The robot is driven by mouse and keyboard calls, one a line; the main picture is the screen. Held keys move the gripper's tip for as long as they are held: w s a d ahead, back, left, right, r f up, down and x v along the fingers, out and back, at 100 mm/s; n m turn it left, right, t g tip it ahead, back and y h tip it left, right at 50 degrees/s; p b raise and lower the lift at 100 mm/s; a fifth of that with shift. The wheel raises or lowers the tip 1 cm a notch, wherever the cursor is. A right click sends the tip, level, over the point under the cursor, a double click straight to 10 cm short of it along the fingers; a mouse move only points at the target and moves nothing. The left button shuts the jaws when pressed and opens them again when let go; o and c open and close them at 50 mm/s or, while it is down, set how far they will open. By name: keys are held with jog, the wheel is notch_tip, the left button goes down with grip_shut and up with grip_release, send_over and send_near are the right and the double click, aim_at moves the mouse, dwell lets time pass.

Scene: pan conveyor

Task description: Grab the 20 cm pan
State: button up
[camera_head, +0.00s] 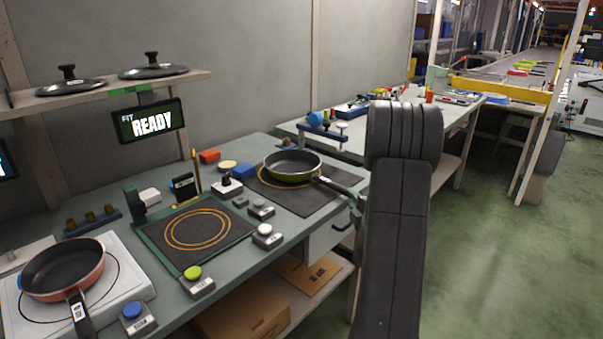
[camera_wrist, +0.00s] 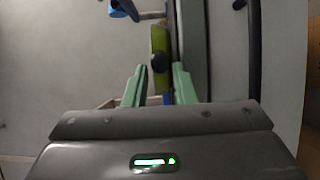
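A green pan with a dark inside (camera_head: 292,164) sits on a dark mat at the right part of the bench, its black handle (camera_head: 338,187) pointing right and forward to my arm. An orange-red pan (camera_head: 62,268) sits on a white plate at the left, handle to the front. I cannot read a size on either. In the wrist view, my gripper (camera_wrist: 159,67) has its two pale green fingers apart. The green pan (camera_wrist: 158,38) shows edge-on beyond them, and its dark handle end (camera_wrist: 160,63) lies between the fingertips. I see no contact. In the head view, my arm mostly hides the gripper.
A dark square pad (camera_head: 197,230) with orange rings lies empty between the pans. Small button blocks (camera_head: 197,280) stand along the front edge. A shelf (camera_head: 105,93) with two lids and a READY screen (camera_head: 148,121) are above. Green floor (camera_head: 490,240) is clear at right.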

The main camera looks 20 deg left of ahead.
jog(key=x, duration=0.3)
jog(key=shift+w+a, duration=0.1)
grip_shut()
jog(key=shift+r, duration=0.15)
